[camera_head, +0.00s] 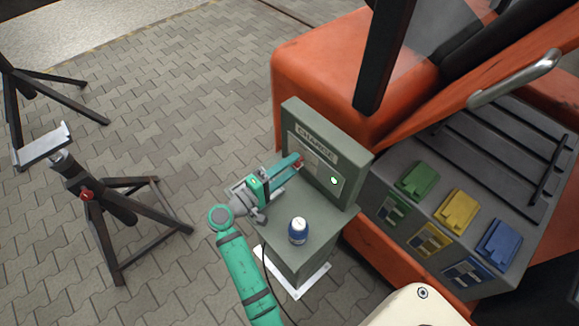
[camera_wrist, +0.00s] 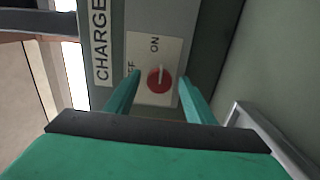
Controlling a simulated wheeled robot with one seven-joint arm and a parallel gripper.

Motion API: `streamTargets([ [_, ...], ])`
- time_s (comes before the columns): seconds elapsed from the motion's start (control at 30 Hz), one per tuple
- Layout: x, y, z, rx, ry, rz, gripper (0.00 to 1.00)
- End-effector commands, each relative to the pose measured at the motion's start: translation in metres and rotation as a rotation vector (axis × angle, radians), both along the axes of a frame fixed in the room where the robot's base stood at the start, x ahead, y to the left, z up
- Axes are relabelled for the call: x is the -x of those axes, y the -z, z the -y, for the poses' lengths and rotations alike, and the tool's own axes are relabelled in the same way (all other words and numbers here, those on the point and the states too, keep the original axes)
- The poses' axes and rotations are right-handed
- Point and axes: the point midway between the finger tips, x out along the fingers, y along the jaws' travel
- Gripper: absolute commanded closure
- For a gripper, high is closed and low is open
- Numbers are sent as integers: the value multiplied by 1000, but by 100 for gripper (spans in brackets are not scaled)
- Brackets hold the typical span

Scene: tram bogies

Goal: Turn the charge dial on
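The grey charge box (camera_head: 322,140) stands on a grey pedestal, with a CHARGE label on its front. In the wrist view the charge dial (camera_wrist: 154,87) is a red round knob on a white plate (camera_wrist: 143,45). Its pale pointer line points up in that view, toward the ON mark; the OFF mark is partly hidden by a finger. My gripper (camera_wrist: 158,78) is open, its teal fingers on either side of the dial with gaps. In the head view my gripper (camera_head: 298,160) reaches the panel and mostly hides the dial.
A blue-and-white bottle (camera_head: 298,232) stands on the pedestal shelf near my arm. The orange vehicle (camera_head: 310,75) is behind the box, with green, yellow and blue lidded bins (camera_head: 459,210) at right. Dark stands (camera_head: 100,200) are at left; paving between is clear.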

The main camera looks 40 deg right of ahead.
Motion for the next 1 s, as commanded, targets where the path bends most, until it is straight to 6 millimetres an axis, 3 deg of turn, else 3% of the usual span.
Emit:
streamTargets([
  [0.27,0,0,-10,0,-2,0,51],
  [0.7,6,0,-86,0,-3,0,51],
  [1.0,8,0,-107,0,-1,0,51],
])
